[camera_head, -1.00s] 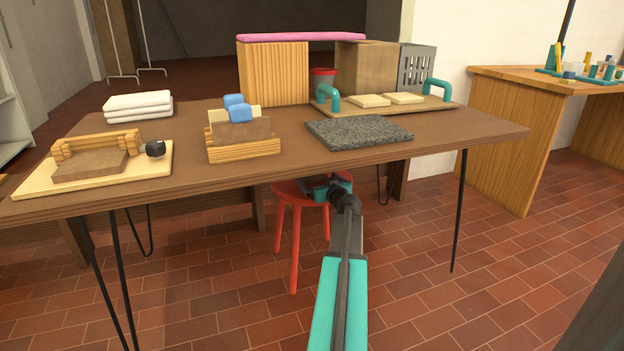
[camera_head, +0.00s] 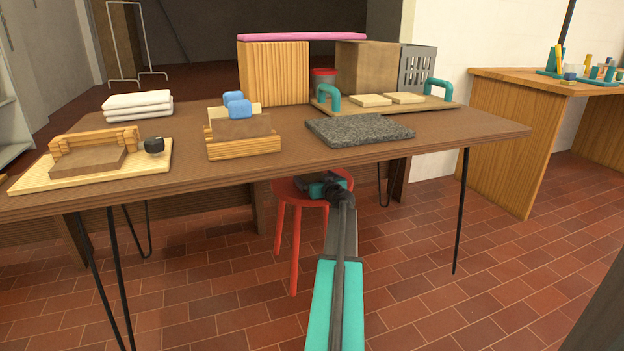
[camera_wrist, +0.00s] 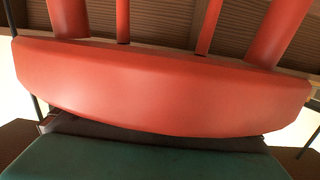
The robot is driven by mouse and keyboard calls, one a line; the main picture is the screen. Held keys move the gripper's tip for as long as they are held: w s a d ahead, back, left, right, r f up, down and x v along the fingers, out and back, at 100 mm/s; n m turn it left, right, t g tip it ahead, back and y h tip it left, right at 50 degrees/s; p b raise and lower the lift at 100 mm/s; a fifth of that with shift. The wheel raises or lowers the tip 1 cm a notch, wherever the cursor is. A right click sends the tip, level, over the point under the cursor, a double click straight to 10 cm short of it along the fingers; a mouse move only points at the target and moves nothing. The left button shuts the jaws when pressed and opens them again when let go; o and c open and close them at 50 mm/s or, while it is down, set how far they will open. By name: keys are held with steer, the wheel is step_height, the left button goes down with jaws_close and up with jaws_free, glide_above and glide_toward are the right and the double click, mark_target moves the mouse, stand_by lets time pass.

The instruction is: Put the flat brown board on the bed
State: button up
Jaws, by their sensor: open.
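A flat brown board (camera_head: 88,161) lies on a pale board with a low wooden frame and a black knob (camera_head: 154,146), at the table's left. Another brown board (camera_head: 242,129) stands upright in a wooden rack (camera_head: 243,150) with blue-topped pieces. I cannot tell which one the task means, nor which thing is the bed. My gripper (camera_head: 322,185) is below the table's front edge, at the red stool (camera_head: 297,193), far from both boards. It is open with nothing seen in it; its fingertips are not clear. The stool seat fills the wrist view (camera_wrist: 160,85).
The brown table (camera_head: 200,176) stands over the stool. On it are a grey speckled slab (camera_head: 358,130), folded white cloths (camera_head: 138,105), and a tray with teal handles (camera_head: 385,108). A second table (camera_head: 515,130) stands at right.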

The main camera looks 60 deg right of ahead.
mark_target(315, 178)
steer(key=c, duration=1.2)
steer(key=shift+r, duration=0.2)
steer(key=shift+r+p, duration=1.2)
steer(key=shift+r, duration=0.4)
steer(key=s+a+p, duration=0.1)
steer(key=s+a, duration=0.2)
steer(key=a, duration=0.1)
steer(key=s+a+r+p, duration=0.1)
steer(key=s+a, duration=0.2)
steer(key=a, duration=0.2)
steer(key=s+a+p, duration=0.1)
steer(key=s+a, duration=0.2)
steer(key=a, duration=0.1)
steer(key=shift+a+r+p, duration=0.15)
steer(key=shift+r+p, duration=0.1)
steer(key=shift+p, duration=0.1)
